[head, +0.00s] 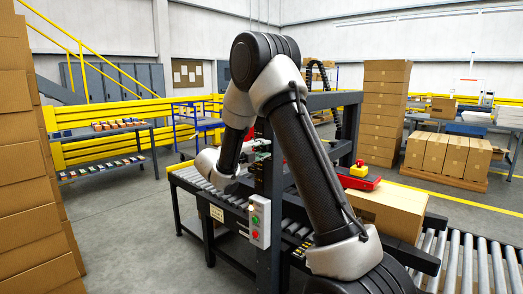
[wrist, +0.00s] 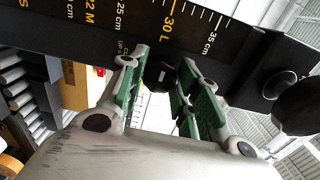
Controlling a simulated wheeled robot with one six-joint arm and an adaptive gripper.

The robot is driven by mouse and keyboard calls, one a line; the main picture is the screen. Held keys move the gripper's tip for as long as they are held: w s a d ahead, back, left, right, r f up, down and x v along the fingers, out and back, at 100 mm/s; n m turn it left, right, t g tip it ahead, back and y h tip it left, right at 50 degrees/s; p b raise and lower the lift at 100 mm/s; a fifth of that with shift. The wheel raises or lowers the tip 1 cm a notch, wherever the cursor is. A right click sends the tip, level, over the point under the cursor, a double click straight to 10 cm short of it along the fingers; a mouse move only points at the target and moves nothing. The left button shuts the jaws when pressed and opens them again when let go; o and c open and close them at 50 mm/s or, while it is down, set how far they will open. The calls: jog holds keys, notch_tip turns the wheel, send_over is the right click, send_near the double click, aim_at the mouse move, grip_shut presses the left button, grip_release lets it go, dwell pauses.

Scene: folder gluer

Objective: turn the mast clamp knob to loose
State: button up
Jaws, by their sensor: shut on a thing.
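In the wrist view, my gripper (wrist: 163,78) has its green-padded fingers on either side of a small black knob (wrist: 160,75), just below a dark scale bar (wrist: 200,28) printed with white and yellow numbers. The gripper is shut on this knob, which I take for the mast clamp knob. The fingers partly cover it, and its turn mark cannot be read.
A larger round black knob (wrist: 303,105) sits at the right in the wrist view. In the head view, a button box (head: 259,222) is on the mast. A roller conveyor (head: 470,262) and a carton (head: 385,210) stand beside my arm. Stacked cartons (head: 35,150) rise at the left.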

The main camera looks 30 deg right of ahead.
dwell(0.4)
jog(key=o, duration=1)
jog(key=v, duration=1.2)
